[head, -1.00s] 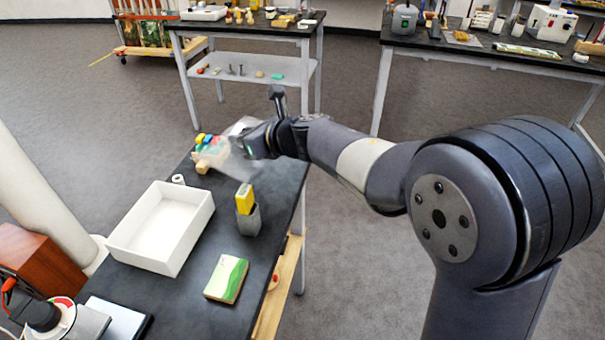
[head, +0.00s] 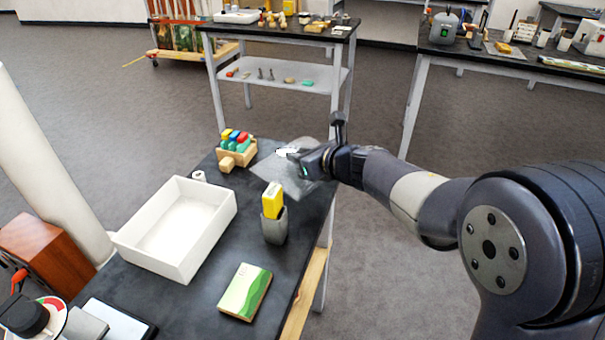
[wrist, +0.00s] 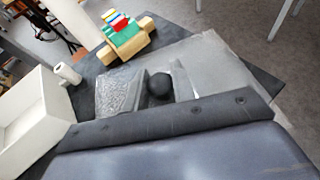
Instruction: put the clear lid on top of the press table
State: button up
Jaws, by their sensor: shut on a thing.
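The clear lid (head: 272,174) is a thin see-through sheet, hanging over the far right part of the near dark-topped table (head: 225,300). My gripper (head: 308,165) is at the lid's right side in the head view. In the wrist view the lid (wrist: 225,62) spreads beyond my gripper (wrist: 155,88), whose two grey fingers are either side of a round black knob (wrist: 160,84). My gripper is shut on the lid. Whether the lid touches the tabletop cannot be told. Which table is the press table is not marked.
A wooden rack with coloured pieces (head: 237,150) stands left of the lid. A white tray (head: 140,254), a grey cup with a yellow block (head: 273,200) and a green-white box (head: 245,291) are on the near table. Cluttered tables stand behind (head: 275,28) and back right (head: 480,53).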

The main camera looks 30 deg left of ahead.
jog(key=shift+f+b, duration=0.7)
jog(key=shift+f, duration=1.2)
jog(key=shift+f, duration=0.15)
jog(key=o, duration=1)
jog(key=shift+r, duration=0.3)
jog(key=v, duration=1.2)
jog(key=shift+f+p, duration=0.2)
jog(key=shift+p, duration=0.2)
jog(key=shift+s, duration=0.1)
